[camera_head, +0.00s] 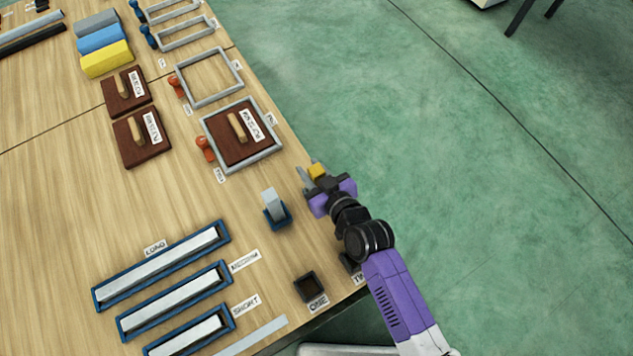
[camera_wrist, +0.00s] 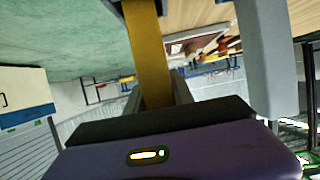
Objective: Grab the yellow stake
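The yellow stake (camera_head: 317,171) shows in the head view as a small block at the front of my gripper (camera_head: 312,173), near the table's right edge. In the wrist view the yellow stake (camera_wrist: 148,50) is a long bar running from the top edge down to my gripper (camera_wrist: 158,92). Grey finger pieces lie close along both its sides, so it stands between them. Whether they touch and clamp it I cannot tell. Its lower end is hidden in the head view.
A grey block (camera_head: 272,203) stands upright in a blue holder close to my gripper; it looks large in the wrist view (camera_wrist: 268,60). A dark empty holder (camera_head: 308,288) is by the ONE label. Framed boards and blue trays lie left.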

